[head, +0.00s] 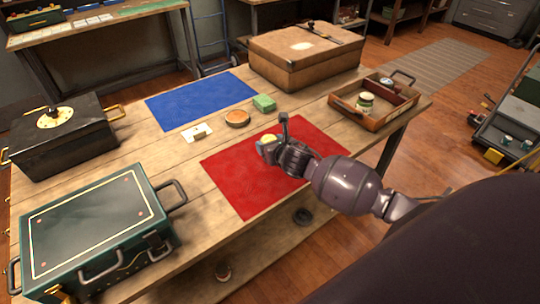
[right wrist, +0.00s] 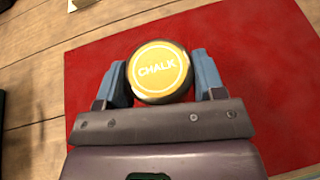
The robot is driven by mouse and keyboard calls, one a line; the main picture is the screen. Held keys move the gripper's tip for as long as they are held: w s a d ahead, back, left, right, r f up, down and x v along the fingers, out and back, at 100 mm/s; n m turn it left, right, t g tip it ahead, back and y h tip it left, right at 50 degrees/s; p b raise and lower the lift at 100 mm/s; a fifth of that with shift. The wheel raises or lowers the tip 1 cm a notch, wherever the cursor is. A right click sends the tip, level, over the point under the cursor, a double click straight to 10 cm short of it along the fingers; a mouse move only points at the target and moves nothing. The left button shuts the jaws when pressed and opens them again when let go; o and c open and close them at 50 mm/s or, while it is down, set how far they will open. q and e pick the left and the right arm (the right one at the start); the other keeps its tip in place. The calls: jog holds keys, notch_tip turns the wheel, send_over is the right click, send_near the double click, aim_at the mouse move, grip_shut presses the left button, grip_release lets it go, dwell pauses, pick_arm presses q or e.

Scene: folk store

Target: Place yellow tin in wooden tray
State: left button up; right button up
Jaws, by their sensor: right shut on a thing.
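The yellow tin (right wrist: 158,70) is round, with "CHALK" on its lid, and sits between the fingers of my right gripper (right wrist: 160,80). In the head view the right gripper (head: 273,140) is over the upper left part of the red mat, and a bit of the yellow tin (head: 267,139) shows between its fingers. I cannot tell whether the tin touches the mat. The wooden tray (head: 342,107) stands at the right end of the table and holds a jar with a green label (head: 365,103) and a small dark-lidded item (head: 387,84). My left gripper is not in view.
The red mat (head: 235,185) lies under the right gripper. A large brown case (head: 300,60) stands left of the tray. A green toolbox (head: 95,225) and black box (head: 60,140) stand left.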

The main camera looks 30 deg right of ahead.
jog(key=shift+f+b, duration=0.5)
jog(key=shift+f, duration=1.75)
jog(key=shift+r, duration=0.1)
jog(key=o, duration=0.5)
jog(key=shift+f, duration=0.2)
jog(key=o, duration=0.5)
jog(key=shift+c, duration=0.2)
